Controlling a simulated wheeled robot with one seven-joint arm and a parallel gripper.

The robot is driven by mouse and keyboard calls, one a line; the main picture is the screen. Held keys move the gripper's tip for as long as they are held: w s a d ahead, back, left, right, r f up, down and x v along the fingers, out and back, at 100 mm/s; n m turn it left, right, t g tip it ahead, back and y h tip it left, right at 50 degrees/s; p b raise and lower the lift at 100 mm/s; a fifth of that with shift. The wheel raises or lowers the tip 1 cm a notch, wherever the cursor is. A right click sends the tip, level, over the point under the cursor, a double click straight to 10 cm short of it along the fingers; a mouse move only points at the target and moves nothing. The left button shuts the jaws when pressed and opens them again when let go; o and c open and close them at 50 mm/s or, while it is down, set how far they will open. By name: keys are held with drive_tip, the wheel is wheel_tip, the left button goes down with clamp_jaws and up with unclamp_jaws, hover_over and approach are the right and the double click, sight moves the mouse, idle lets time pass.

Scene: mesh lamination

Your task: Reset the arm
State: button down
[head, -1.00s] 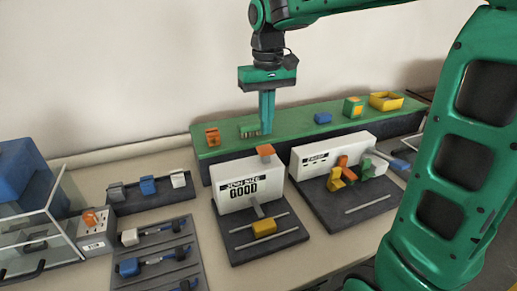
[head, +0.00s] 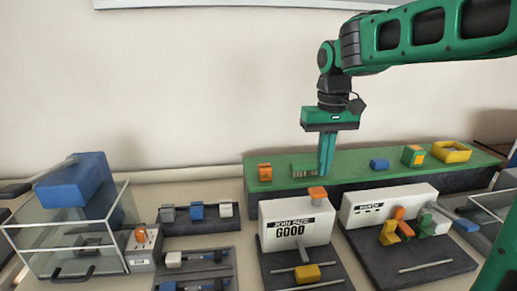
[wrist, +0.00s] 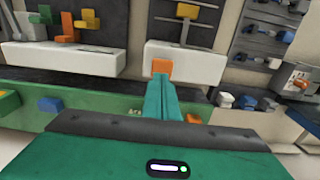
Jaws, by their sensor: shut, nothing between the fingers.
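My gripper (head: 326,172) is at the end of my green arm, pointing down above the green shelf (head: 350,172) at the back of the bench. Its teal fingers are together with nothing between them. In the wrist view the closed fingers (wrist: 163,88) show in the middle, and the orange block on the white "JOIN PASS GOOD" station lies just beyond them. Whether the fingertips touch the shelf cannot be told.
The shelf holds an orange block (head: 265,172), a blue block (head: 379,165) and a yellow open box (head: 451,152). The GOOD station (head: 296,222) and a second white station (head: 388,205) stand in front. A glass case (head: 60,235) is at left. Air above the shelf is clear.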

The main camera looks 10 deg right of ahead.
drive_tip(key=s+d+f+m, duration=0.2)
drive_tip(key=s+d, duration=0.3)
drive_tip(key=s, duration=0.3)
drive_tip(key=s+d+f+m, duration=0.2)
drive_tip(key=s+d+f, duration=0.3)
drive_tip(key=s, duration=0.4)
drive_tip(key=s+d+f+m, duration=0.2)
drive_tip(key=s+d, duration=0.3)
drive_tip(key=s, duration=0.4)
drive_tip(key=shift+d+f, duration=0.25)
drive_tip(key=shift+f, duration=0.55)
drive_tip(key=shift+w+f, duration=0.25)
drive_tip(key=shift+w, duration=0.35)
